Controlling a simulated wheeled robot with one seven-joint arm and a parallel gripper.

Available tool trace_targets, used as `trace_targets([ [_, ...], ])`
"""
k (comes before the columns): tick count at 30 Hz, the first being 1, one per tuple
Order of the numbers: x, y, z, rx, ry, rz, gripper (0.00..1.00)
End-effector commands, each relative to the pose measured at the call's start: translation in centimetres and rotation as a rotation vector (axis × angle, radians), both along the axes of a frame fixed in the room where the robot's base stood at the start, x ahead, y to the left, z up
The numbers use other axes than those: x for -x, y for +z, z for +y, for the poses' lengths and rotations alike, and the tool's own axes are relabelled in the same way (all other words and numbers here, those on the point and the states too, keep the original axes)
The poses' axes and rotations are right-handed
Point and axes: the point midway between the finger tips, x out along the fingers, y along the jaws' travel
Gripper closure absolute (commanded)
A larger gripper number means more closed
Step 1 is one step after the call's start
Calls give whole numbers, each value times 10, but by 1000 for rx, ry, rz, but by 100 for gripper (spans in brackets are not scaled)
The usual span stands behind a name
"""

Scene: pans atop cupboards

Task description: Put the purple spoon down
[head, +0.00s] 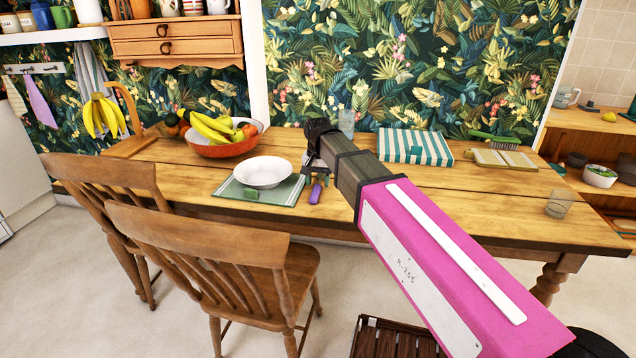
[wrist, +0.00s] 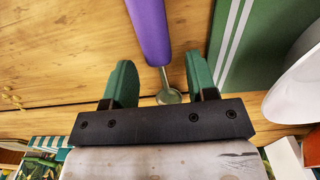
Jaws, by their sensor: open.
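The purple spoon (head: 315,193) lies on the wooden table (head: 400,197), just right of the green placemat (head: 225,188). In the wrist view its purple handle (wrist: 150,30) points away from my gripper and its metal end lies between the fingers. My gripper (head: 316,172) is over the table near the spoon. In the wrist view the two green fingers of my gripper (wrist: 161,80) are apart, with gaps to the spoon on both sides. The spoon appears to rest on the tabletop; the exact height of the fingers above it is hard to tell.
A white bowl (head: 263,171) sits on the placemat. A red fruit bowl (head: 218,148) stands behind it. A striped cloth (head: 415,147) and a glass (head: 559,203) are to the right. Wooden chairs (head: 200,250) stand at the front left.

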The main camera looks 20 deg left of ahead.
Motion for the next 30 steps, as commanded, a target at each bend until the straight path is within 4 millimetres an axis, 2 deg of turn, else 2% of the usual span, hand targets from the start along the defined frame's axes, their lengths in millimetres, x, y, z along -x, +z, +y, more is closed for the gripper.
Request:
trace_targets([
  [18,-1,96,0,-1,0,-1,48],
  [24,-1,112,0,0,0,0,48],
  [30,0,115,0,0,0,0,48],
])
